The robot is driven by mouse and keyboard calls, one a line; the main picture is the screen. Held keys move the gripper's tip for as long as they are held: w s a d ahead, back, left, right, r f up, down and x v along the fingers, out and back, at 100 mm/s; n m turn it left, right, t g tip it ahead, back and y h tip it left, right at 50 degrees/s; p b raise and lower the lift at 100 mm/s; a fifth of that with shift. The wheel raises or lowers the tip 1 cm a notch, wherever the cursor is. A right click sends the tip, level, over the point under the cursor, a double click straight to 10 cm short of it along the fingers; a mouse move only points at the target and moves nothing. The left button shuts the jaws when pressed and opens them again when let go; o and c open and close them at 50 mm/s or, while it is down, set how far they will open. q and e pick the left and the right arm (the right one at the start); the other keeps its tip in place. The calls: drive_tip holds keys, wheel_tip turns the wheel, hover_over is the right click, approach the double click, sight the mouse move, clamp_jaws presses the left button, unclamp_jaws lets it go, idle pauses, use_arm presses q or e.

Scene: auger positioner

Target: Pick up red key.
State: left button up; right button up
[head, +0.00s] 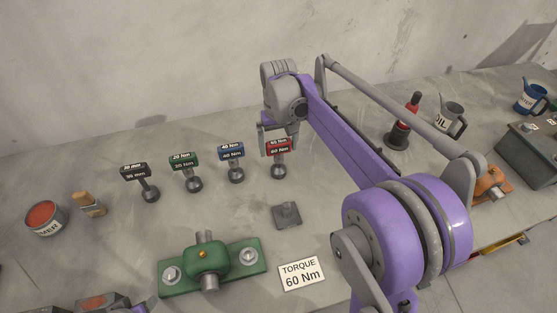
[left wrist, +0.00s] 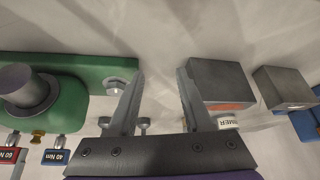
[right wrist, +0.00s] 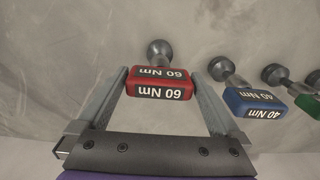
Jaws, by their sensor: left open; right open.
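The red key (head: 280,147), labelled 60 Nm, stands upright on its round base at the right end of a row of keys. My right gripper (head: 275,135) is over it in the head view, partly in front of it. In the right wrist view the red key (right wrist: 160,83) lies between the open fingers of my right gripper (right wrist: 160,95), with a gap at its left and right sides. My left gripper (left wrist: 160,85) is open and empty in the left wrist view; only a sliver of the left arm shows in the head view.
Blue (head: 231,151), green (head: 184,160) and black (head: 135,171) keys stand left of the red one. A green fixture (head: 208,262), a TORQUE 60 Nm card (head: 301,274) and a small grey block (head: 286,215) are nearer. A primer can (head: 46,218) is at left.

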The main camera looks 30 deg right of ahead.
sight(279, 159)
drive_tip(key=shift+f, duration=1.25)
drive_tip(key=shift+r, duration=0.1)
drive_tip(key=c, duration=1.2)
